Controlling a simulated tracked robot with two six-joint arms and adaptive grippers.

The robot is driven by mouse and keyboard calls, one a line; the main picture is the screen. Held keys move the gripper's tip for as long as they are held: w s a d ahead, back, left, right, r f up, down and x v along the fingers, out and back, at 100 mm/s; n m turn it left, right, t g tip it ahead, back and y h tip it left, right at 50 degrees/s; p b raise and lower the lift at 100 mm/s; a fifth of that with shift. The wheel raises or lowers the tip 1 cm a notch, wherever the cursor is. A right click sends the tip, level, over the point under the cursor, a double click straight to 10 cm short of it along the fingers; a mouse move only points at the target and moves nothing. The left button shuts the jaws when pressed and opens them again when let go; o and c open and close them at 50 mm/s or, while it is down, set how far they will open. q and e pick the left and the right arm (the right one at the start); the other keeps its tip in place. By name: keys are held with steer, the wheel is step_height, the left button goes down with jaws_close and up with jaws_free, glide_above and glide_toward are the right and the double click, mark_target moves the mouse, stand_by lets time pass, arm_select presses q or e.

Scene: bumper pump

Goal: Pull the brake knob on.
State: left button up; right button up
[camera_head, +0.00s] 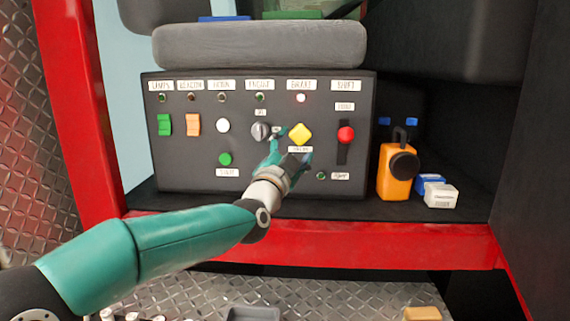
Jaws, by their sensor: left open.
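The brake knob (300,133) is a yellow diamond-shaped knob on the front of the dark control panel (185,180). My left gripper (288,150) is open just in front of the panel, below and slightly left of the knob. One finger is at the knob's lower left and the other below it. Whether a finger touches the knob, I cannot tell. My right gripper is not in view.
A grey rotary switch (261,131) sits close left of the knob, and a red-topped lever (346,134) to its right. A green button (225,159) is lower left. An orange container (396,172) and a white box (441,195) stand right of the panel. A red beam (400,246) runs below.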

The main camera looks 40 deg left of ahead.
arm_select(q)
steer(key=v, duration=0.6)
steer(key=shift+s+f, duration=0.1)
stand_by(0.3)
